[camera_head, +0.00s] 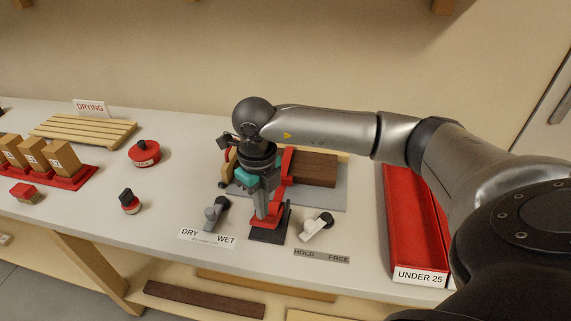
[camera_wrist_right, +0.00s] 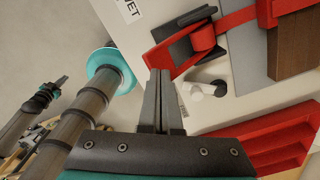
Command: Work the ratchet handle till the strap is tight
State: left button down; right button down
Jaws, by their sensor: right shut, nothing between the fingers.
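My right gripper (camera_head: 262,212) is shut and empty, pointing down over the ratchet in the head view. Its fingers (camera_wrist_right: 161,75) are together in the right wrist view. The ratchet has a dark base (camera_head: 267,236) and red parts beside the fingers; the gripper partly hides it. In the wrist view the red handle (camera_wrist_right: 164,60) lies just beyond the fingertips; contact cannot be told. The red strap (camera_wrist_right: 240,18) runs from the ratchet towards a brown wooden block (camera_head: 313,170) on a grey plate (camera_head: 325,196).
A black-and-white lever (camera_head: 317,228) stands behind the HOLD/FREE label (camera_head: 321,256). Another lever (camera_head: 215,212) stands by the DRY/WET label (camera_head: 207,238). A red tray (camera_head: 415,225) lies right. Left are a slatted rack (camera_head: 85,130), a red round object (camera_head: 144,153) and several boxes (camera_head: 35,152).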

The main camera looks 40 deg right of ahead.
aim_at(262, 226)
jog(key=shift+f, duration=0.15)
jog(key=shift+s+a+f+b, duration=0.1)
jog(key=shift+f+b, duration=0.85)
jog(key=shift+f, duration=0.2)
jog(key=shift+s+a+f+b, duration=0.1)
jog(key=shift+a+f+b, duration=0.05)
jog(key=shift+f+b, duration=0.9)
jog(key=shift+s+a+f+b, duration=0.1)
jog(key=shift+f+b, duration=0.7)
jog(key=shift+f, duration=0.45)
jog(key=r+p, duration=0.1)
jog(key=r, duration=0.1)
jog(key=r+p, duration=0.2)
jog(key=r, duration=0.1)
jog(key=r+p, duration=0.2)
jog(key=shift+w+d+r, duration=0.15)
jog(key=shift+w+d, duration=0.15)
jog(key=shift+d, duration=0.05)
jog(key=shift+r+p, duration=1.85)
jog(key=shift+r, duration=0.65)
